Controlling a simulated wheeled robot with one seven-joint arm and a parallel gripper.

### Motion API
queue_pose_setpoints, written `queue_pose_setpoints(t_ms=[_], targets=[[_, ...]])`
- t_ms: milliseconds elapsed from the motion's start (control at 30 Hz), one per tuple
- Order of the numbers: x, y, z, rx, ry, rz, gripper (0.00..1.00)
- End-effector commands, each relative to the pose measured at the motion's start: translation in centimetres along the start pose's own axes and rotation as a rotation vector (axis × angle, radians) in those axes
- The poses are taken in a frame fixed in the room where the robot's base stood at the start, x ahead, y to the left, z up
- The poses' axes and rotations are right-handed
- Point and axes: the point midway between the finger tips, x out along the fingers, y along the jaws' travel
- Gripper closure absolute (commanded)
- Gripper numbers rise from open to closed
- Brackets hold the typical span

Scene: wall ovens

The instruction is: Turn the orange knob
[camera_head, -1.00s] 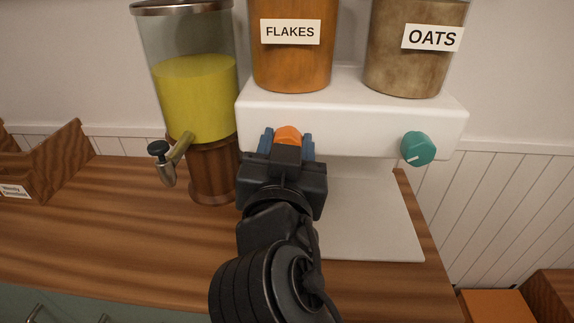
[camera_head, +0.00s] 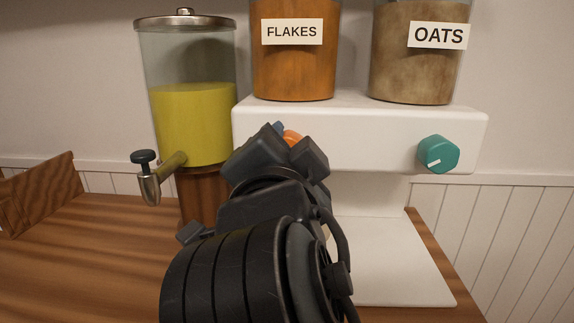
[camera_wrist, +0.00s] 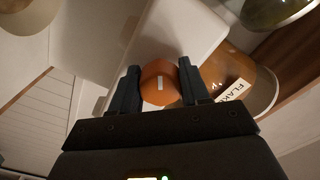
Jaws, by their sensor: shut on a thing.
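The orange knob (camera_head: 291,138) is on the front of the white cereal dispenser (camera_head: 375,135), below the flakes container. My gripper (camera_head: 283,140) is at the knob and hides most of it in the head view. In the wrist view the orange knob (camera_wrist: 158,84) sits between the two fingers of my gripper (camera_wrist: 160,88), with its white mark showing. My gripper is shut on the knob, and the wrist is rolled at a tilt relative to the dispenser.
A teal knob (camera_head: 438,154) is at the right of the dispenser front. A juice dispenser (camera_head: 190,120) with a tap (camera_head: 150,180) stands close on the left of my arm. Flakes (camera_head: 293,60) and oats (camera_head: 412,65) containers stand on top.

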Motion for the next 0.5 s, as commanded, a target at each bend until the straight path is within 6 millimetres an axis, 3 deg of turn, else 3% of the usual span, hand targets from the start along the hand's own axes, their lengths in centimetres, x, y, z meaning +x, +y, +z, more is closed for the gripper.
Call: queue_pose_setpoints(t_ms=[500], targets=[[0.02, 0.07, 0.07, 0.032, -0.001, 0.002, 0.85]])
